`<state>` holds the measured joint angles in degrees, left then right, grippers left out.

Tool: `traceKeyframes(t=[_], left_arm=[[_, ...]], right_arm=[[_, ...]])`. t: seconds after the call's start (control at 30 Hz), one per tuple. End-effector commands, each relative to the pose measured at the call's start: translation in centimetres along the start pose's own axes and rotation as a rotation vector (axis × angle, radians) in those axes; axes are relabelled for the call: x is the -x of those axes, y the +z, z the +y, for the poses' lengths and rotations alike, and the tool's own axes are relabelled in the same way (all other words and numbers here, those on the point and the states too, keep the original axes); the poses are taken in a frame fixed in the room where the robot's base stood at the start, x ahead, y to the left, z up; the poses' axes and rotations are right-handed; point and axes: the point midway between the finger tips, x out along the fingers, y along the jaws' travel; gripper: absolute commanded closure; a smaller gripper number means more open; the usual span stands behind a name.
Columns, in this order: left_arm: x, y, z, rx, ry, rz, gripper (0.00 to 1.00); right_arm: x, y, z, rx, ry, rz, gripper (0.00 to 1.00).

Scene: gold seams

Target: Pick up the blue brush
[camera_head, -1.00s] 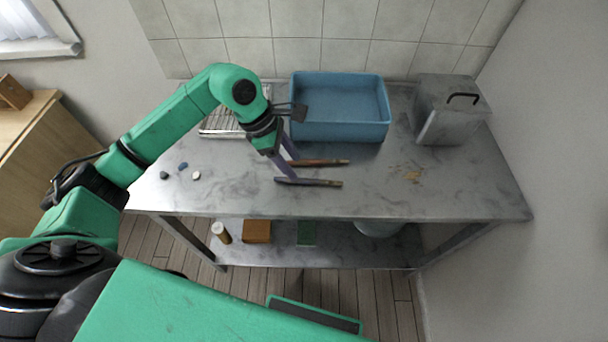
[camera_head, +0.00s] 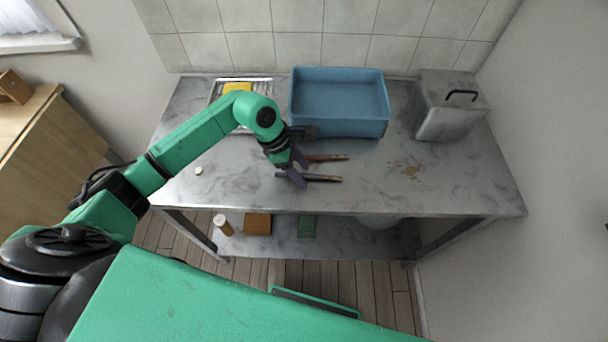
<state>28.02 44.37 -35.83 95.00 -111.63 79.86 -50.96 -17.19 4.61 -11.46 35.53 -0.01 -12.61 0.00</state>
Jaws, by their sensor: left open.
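A dark bluish brush (camera_head: 324,178) with a brownish right end lies flat on the metal table, nearer the front edge. A reddish-brown brush (camera_head: 330,157) lies just behind it, roughly parallel. My left gripper (camera_head: 299,168) is open and low over the left parts of the two brushes. Its purple-grey fingers point down and to the right. The front finger covers part of the bluish brush, whose left tip shows beyond it. I cannot tell if it touches. The left end of the reddish-brown brush is hidden. My right gripper is not in view.
A blue bin (camera_head: 340,130) stands behind the gripper. A grey metal box (camera_head: 447,118) with a black handle is at the back right. A yellow sponge (camera_head: 237,87) lies on a wire rack (camera_head: 262,82). A small white piece (camera_head: 198,170) lies left. The right front is clear, apart from brown stains.

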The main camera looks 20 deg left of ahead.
Motion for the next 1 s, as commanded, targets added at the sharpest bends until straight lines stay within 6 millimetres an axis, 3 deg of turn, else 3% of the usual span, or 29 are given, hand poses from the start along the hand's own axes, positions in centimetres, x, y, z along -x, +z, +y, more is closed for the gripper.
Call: traceKeyframes(t=[0.07,0.2,0.23,0.57,0.67,0.73,0.87,1.0], left_arm=[[-0.1,-0.1,0.0,0.000,0.000,0.000,0.44],[0.0,0.0,0.0,0.000,0.000,0.000,0.97],[0.0,0.0,0.0,0.000,0.000,0.000,1.00],[0.1,0.1,0.0,0.000,0.000,-0.001,1.00],[0.6,0.3,0.0,0.000,0.000,-0.001,1.00],[1.2,0.5,0.1,-0.001,0.004,-0.002,1.00],[4.3,1.8,0.2,-0.005,0.007,-0.002,1.00],[9.4,3.9,0.2,-0.005,0.010,-0.003,1.00]], right_arm=[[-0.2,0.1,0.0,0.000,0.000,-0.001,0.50],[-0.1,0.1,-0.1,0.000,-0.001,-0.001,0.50],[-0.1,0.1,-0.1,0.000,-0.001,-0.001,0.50],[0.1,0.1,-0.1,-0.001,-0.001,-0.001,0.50],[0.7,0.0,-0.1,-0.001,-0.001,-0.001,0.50],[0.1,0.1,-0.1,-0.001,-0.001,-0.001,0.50],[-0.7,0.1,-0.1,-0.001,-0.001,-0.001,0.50],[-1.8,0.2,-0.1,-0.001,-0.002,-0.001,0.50]])
